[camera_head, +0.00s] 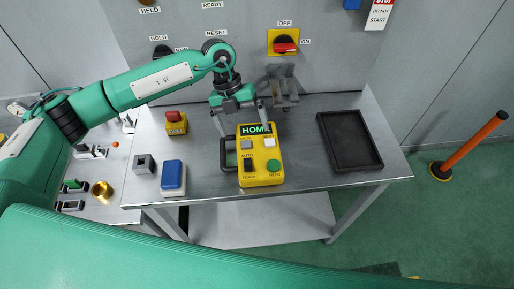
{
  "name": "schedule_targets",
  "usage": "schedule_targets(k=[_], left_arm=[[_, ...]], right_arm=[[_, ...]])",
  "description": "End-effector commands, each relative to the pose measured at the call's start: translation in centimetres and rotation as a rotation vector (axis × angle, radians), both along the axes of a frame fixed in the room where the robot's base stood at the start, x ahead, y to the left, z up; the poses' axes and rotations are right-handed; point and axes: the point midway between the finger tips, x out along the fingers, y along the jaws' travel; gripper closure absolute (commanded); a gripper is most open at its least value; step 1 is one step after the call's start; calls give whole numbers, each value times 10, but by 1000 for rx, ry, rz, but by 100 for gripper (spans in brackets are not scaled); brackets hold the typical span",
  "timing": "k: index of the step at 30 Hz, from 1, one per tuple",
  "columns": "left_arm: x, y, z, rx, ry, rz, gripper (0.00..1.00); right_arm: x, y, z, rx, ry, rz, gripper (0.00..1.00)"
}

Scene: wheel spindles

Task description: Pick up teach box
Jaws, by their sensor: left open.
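The teach box (260,172) is a yellow handheld box with a green HOME display, several buttons and a dark handle loop on its left side. It lies on the metal table (210,150), near the front edge. My left gripper (244,128) is open at the far end of the box, with its fingers pointing down around the top end. I cannot tell whether the fingers touch it. My right gripper is not in view.
A blue-topped block (173,177), a small grey block (144,164) and a yellow box with a red button (176,122) stand left of the teach box. An empty black tray (349,166) lies to the right. A grey bracket (284,88) and a panel with a red-handled switch (285,45) are behind.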

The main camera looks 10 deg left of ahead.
Motion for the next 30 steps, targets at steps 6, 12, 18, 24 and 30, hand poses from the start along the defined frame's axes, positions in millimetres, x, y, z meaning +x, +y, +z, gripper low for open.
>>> schedule_targets(k=[6,12,18,24,30], left_arm=[[-5,-4,-11,0,0,0,0],[-15,-9,-30,0,3,-1,0],[-21,-16,-53,0,1,0,0],[-22,-16,-58,0,0,-1,0],[-23,-16,-60,3,3,-2,24]], right_arm=[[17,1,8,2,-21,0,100],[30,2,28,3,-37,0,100],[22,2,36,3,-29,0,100],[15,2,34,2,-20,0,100],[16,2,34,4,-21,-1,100]])
